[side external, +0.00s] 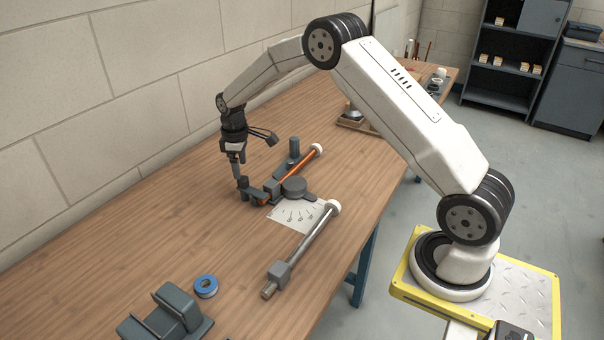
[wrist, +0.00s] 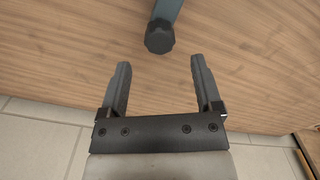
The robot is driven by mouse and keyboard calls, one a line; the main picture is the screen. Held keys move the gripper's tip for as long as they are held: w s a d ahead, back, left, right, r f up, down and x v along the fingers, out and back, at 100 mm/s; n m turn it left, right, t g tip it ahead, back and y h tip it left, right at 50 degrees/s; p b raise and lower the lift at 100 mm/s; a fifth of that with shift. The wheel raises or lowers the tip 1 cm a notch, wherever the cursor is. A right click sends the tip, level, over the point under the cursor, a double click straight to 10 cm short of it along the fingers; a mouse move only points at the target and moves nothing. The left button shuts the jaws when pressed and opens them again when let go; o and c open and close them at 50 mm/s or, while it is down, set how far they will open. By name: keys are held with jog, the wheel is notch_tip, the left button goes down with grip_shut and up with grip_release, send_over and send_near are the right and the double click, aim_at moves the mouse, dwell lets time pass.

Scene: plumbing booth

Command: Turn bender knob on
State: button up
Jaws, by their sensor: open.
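The bender (side external: 295,187) stands on the wooden bench, with a round grey die and an orange pipe (side external: 300,163) lying through it. A dark faceted knob (side external: 243,183) is at its left end. In the wrist view the knob (wrist: 159,38) shows at the top, on the end of a blue-grey arm (wrist: 166,8). My gripper (wrist: 160,66) is open and empty, pointing down in the side view (side external: 238,178). In the wrist view the knob lies just beyond the fingertips, centred on the gap. Contact cannot be told from the side view.
A white angle sheet (side external: 298,213) lies by the bender. A grey bar with a white end (side external: 310,238), a blue tape ring (side external: 205,286) and a grey-green vise-like block (side external: 165,318) are nearer. A block wall (side external: 120,90) runs behind. The bench left of the bender is clear.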

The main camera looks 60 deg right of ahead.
aim_at(242, 180)
jog(key=shift+r, duration=1.4)
jog(key=shift+s+a, duration=0.1)
jog(key=shift+s+a+r, duration=0.3)
jog(key=shift+s, duration=0.05)
jog(key=s+a+r+m+t, duration=0.1)
jog(key=s+a, duration=0.3)
jog(key=s, duration=0.8)
jog(key=s+a+r+m+t, duration=0.1)
jog(key=s+a+m, duration=0.3)
jog(key=s, duration=0.9)
jog(key=shift+s+a+r+t, duration=0.2)
jog(key=shift+s+a+t, duration=0.1)
jog(key=shift+a, duration=0.4)
